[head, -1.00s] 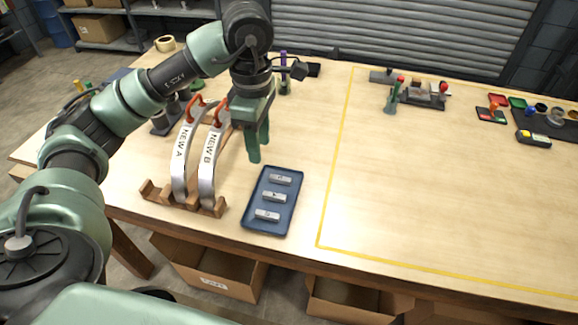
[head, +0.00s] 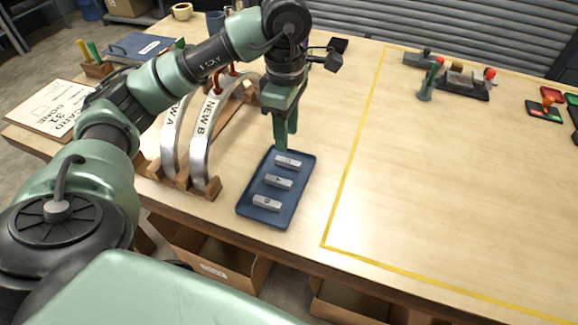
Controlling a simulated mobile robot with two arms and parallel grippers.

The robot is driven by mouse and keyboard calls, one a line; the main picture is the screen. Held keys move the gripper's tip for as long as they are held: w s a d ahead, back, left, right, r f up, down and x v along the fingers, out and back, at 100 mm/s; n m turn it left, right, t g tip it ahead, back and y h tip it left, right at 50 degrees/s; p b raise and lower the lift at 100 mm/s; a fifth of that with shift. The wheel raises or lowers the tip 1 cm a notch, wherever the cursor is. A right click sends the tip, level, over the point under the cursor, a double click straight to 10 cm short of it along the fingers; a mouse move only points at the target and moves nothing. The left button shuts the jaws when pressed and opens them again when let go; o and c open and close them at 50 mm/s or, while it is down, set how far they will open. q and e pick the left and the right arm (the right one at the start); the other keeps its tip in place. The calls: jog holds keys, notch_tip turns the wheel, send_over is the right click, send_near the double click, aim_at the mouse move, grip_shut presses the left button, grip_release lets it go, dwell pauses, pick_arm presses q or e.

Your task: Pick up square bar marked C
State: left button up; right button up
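Three short grey metal bars lie in a row in a blue tray: a far bar (head: 288,161), a middle bar (head: 278,181) and a near bar (head: 267,203). Each has a small dark mark on top, too small to read, so I cannot tell which is C. My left gripper (head: 286,139) points down just above the far end of the blue tray (head: 251,214), close behind the far bar. Its two green fingers look apart, with nothing between them. My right gripper is out of view.
Two curved pieces marked NEW A (head: 173,135) and NEW B (head: 207,135) stand in a wooden rack (head: 205,188) left of the tray. A green tool with a red tip (head: 428,88) stands farther back.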

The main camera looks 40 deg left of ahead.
aim_at(288, 161)
pick_arm(q)
jog(key=shift+f, duration=0.45)
notch_tip(288, 161, down, 7)
jog(key=shift+w+d+r+p, duration=0.1)
jog(key=shift+r+p, duration=0.05)
jog(key=shift+p, duration=0.75)
grip_shut()
